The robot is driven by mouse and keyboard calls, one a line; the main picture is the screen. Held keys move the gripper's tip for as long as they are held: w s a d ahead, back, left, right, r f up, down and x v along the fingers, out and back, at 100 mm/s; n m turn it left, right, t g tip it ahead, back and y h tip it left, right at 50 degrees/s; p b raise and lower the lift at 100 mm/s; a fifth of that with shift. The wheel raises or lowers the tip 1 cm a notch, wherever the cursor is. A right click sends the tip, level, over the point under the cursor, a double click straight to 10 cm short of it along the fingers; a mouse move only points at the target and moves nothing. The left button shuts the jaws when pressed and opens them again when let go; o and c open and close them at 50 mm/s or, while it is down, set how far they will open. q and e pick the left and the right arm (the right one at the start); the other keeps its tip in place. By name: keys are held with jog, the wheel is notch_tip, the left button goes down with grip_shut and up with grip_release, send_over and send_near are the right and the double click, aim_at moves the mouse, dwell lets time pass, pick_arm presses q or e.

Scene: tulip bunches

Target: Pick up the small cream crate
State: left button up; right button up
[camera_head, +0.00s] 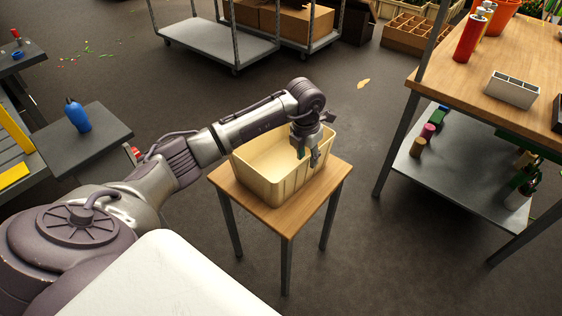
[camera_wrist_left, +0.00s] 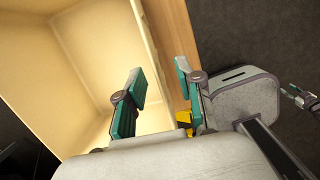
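The small cream crate (camera_head: 296,184) stands upright and empty on a small wooden-topped table (camera_head: 290,222) in the head view. Its inside fills much of the left wrist view (camera_wrist_left: 100,45). My left gripper (camera_head: 308,156) points down at the crate's right-hand wall. In the left wrist view my left gripper (camera_wrist_left: 160,88) has its teal-padded fingers apart, one inside the crate and one outside, with the wall between them and a visible gap. A dark gripper-like part, perhaps my right gripper (camera_wrist_left: 300,96), shows small at the right edge; its opening is unclear.
A workbench (camera_head: 433,80) with cans and a grey divided holder (camera_head: 513,91) stands to the right. A dark side table (camera_head: 85,143) with a blue bottle (camera_head: 77,115) is at the left. A cart (camera_head: 220,45) stands behind. Floor around the small table is clear.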

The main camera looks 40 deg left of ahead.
pick_arm(q)
jog(key=f, duration=0.1)
jog(key=w+f, duration=0.1)
jog(key=f, duration=0.3)
jog(key=shift+w+a+f, duration=0.15)
jog(key=shift+a, duration=0.1)
grip_shut()
